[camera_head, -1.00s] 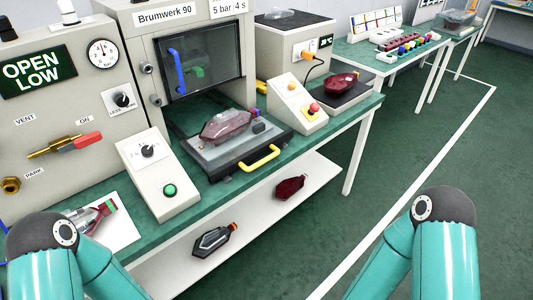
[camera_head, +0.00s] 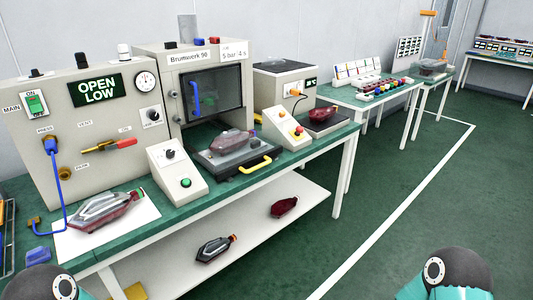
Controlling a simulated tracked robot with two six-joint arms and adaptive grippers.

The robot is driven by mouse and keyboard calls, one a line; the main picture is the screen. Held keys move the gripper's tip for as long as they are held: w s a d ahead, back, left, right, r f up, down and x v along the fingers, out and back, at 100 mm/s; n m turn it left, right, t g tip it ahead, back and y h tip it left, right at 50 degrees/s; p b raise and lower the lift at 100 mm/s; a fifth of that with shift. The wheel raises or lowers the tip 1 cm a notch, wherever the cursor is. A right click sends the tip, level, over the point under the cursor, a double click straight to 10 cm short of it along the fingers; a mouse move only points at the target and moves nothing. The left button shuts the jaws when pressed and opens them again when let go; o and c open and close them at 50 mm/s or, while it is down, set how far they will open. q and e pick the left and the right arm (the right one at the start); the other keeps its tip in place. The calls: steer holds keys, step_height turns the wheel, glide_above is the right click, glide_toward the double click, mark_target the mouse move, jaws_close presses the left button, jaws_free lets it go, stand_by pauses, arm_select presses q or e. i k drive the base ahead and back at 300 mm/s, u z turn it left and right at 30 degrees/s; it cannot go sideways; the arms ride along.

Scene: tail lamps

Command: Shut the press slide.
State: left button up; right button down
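The press (camera_head: 160,72), labelled "Brumwerk 90", stands on the green bench. Its slide (camera_head: 216,162) is pulled out at the front, with a yellow handle (camera_head: 255,167) on its front edge. The press window with a blue handle (camera_head: 195,96) is above and behind the slide. Only upper parts of my two arms show at the bottom left and bottom right corners, apart from the slide. Neither gripper is in view.
A panel reading "OPEN LOW" (camera_head: 98,91) is left of the press. A box with a green button (camera_head: 186,183) and one with a red button (camera_head: 299,131) flank the slide. Another lamp (camera_head: 106,212) lies on white paper. Two lamps lie on the lower shelf (camera_head: 300,230). Floor at right is clear.

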mark_target(224, 171)
steer(key=z, duration=0.2)
steer(key=i, duration=1.75)
steer(key=u, duration=0.7)
steer(key=k, duration=0.9)
steer(key=u, duration=0.15)
steer(key=i, duration=0.9)
steer(key=z, duration=0.05)
